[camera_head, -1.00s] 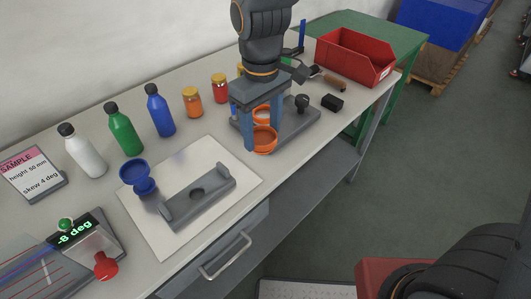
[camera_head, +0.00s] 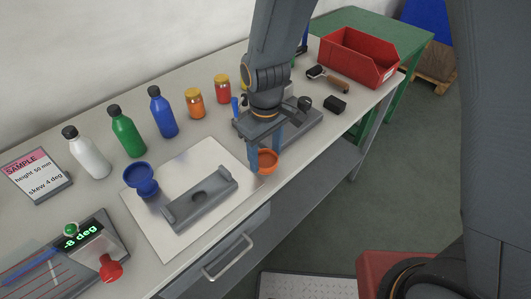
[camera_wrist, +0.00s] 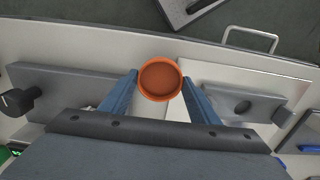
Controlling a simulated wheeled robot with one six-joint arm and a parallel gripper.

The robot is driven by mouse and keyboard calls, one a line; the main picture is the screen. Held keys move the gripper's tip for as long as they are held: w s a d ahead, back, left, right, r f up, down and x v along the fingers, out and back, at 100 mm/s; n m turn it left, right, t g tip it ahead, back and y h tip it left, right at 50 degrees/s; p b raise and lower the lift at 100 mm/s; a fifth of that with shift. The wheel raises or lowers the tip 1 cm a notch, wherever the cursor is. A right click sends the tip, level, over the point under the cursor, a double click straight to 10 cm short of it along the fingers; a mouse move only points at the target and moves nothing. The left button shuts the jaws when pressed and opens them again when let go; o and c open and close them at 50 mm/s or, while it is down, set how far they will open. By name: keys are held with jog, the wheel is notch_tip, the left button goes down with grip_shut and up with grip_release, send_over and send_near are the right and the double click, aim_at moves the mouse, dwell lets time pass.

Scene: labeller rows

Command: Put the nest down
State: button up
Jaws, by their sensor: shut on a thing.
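My gripper (camera_head: 265,152) points down at the bench, between the pale plate and the grey base with a black knob. It is shut on an orange cup-like nest (camera_head: 268,161), which shows below and between the blue fingers. In the wrist view the round orange nest (camera_wrist: 160,80) sits between the two fingertips, open side toward the camera. I cannot tell whether its underside touches the bench. A blue cup-like nest (camera_head: 141,178) stands on the pale plate (camera_head: 165,243), beside a grey block with a round hole (camera_head: 205,197).
The grey base (camera_head: 302,130) is partly behind my gripper. Bottles and jars (camera_head: 194,103) line the back. A black block (camera_head: 335,104), a roller (camera_head: 330,80) and a red bin (camera_head: 357,58) lie to the right. The bench's front edge is close to the nest.

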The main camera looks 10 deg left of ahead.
aim_at(266, 161)
jog(key=shift+f, duration=0.15)
jog(key=shift+f, duration=0.15)
jog(key=shift+f, duration=0.25)
jog(key=o, duration=1.2)
jog(key=shift+c, duration=0.2)
jog(key=shift+r, duration=0.1)
notch_tip(266, 161, up, 13)
jog(key=b, duration=0.3)
jog(key=shift+f, duration=0.2)
